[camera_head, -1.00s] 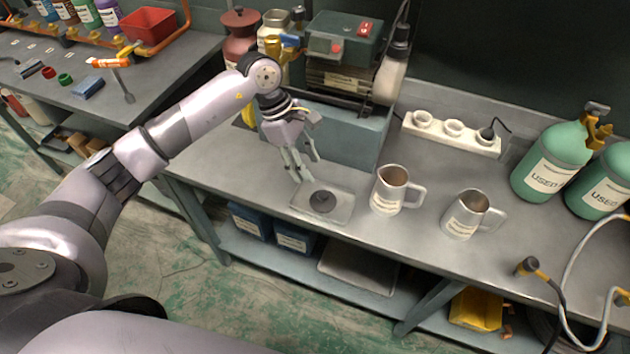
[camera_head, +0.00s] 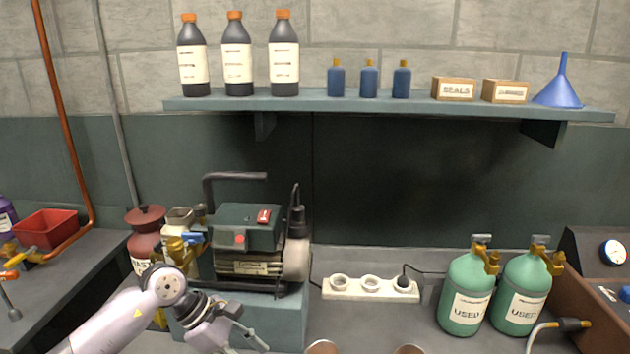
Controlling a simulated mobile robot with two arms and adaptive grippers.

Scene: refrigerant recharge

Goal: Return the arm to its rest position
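My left arm (camera_head: 110,325) comes in from the lower left. Its gripper (camera_head: 257,338) is low in the picture, in front of the blue-grey base block (camera_head: 290,325) of the vacuum pump (camera_head: 248,240). The fingers look spread apart, with nothing seen between them, though the lower part is close to the bottom edge. My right arm and gripper are not in view. The rims of two mugs (camera_head: 322,347) (camera_head: 409,349) just show at the bottom edge. The small tray with the dark cap is out of view.
A white socket strip (camera_head: 370,289) lies right of the pump. Two green cylinders (camera_head: 467,290) (camera_head: 525,290) marked USED stand at the right. A red canister (camera_head: 146,240) stands beside the pump. A wall shelf (camera_head: 390,104) holds bottles, boxes and a blue funnel (camera_head: 562,88).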

